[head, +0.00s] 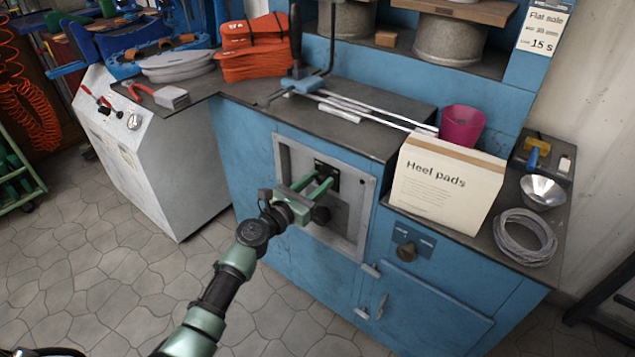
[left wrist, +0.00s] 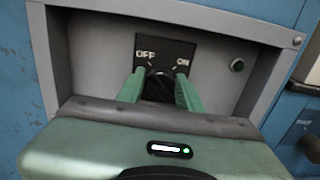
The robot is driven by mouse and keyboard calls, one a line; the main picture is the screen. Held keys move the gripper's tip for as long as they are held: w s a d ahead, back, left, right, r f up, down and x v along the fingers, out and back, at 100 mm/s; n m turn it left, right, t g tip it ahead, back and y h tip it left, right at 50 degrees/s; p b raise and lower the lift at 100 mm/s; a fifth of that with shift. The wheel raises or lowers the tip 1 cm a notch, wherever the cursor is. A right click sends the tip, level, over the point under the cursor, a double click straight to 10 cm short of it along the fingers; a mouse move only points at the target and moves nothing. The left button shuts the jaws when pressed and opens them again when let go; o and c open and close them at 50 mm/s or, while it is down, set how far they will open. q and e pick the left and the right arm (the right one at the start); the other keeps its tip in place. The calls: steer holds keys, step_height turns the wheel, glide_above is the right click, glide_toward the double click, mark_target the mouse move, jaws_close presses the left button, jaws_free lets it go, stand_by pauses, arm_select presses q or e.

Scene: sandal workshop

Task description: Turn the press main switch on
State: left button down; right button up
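The press main switch is a dark knob (left wrist: 159,84) under a black plate (left wrist: 165,52) marked OFF on the left and ON on the right. It sits in a recessed grey panel (head: 354,222) on the blue cabinet's front. My left gripper (head: 318,186) points into this recess. In the left wrist view its two green fingers (left wrist: 159,90) are spread on either side of the knob. I cannot tell whether they touch it. The knob's pointer is too dark and hidden to read. A small green indicator (left wrist: 237,65) right of the plate looks unlit. My right gripper is not in view.
Another rotary knob (head: 406,251) is on the cabinet to the lower right. A Heel pads box (head: 446,184), a pink cup (head: 462,125), a metal bowl (head: 542,191) and a wire coil (head: 525,237) stand on the worktop above.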

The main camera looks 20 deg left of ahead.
arm_select(q)
steer(key=shift+f+m, duration=0.1)
steer(key=shift+m, duration=0.2)
steer(key=shift+d+m+b, duration=0.1)
steer(key=shift+m+b, duration=0.35)
steer(key=shift+m, duration=0.45)
steer(key=m+b, duration=0.1)
steer(key=m, duration=0.3)
steer(key=m+b, duration=0.2)
steer(key=m, duration=0.2)
steer(key=shift+s+d+f, duration=0.1)
steer(key=shift+f, duration=0.1)
steer(key=shift+m, duration=0.5)
steer(key=m+b, duration=0.1)
steer(key=m, duration=0.1)
steer(key=shift+m, duration=0.3)
steer(key=shift+f+m+b, duration=0.1)
steer(key=shift+m+b, duration=0.3)
steer(key=shift+m, duration=1.5)
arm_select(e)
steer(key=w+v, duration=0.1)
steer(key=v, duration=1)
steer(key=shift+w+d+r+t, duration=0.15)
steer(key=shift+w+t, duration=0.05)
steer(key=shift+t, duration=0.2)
